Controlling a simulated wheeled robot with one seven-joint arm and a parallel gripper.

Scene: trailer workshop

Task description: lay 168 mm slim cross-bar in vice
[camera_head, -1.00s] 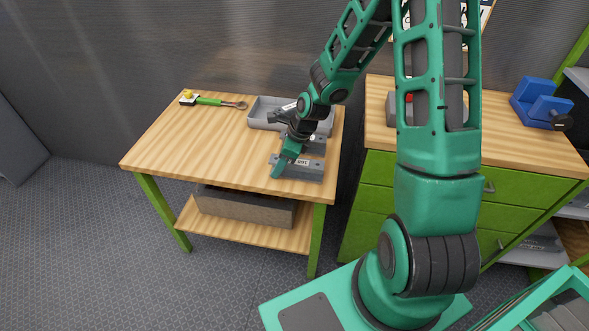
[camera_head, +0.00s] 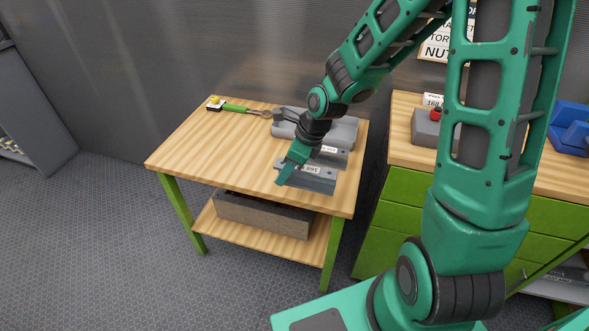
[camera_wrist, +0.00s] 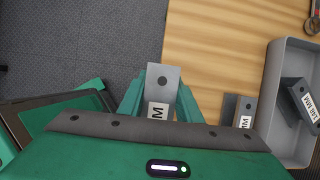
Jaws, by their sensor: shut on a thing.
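A second grey labelled bar (camera_wrist: 239,106) lies beside the tray. The blue vice (camera_head: 572,122) stands on the green bench at the right, cut by the picture edge.
A grey tray (camera_wrist: 276,80) holds another labelled bar (camera_wrist: 301,98). A green-handled tool (camera_head: 235,107) lies at the table's back. On the green bench (camera_head: 408,153), a grey block (camera_head: 424,128) with a red knob stands by a "168" sign (camera_head: 432,100). The table's left half is clear.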

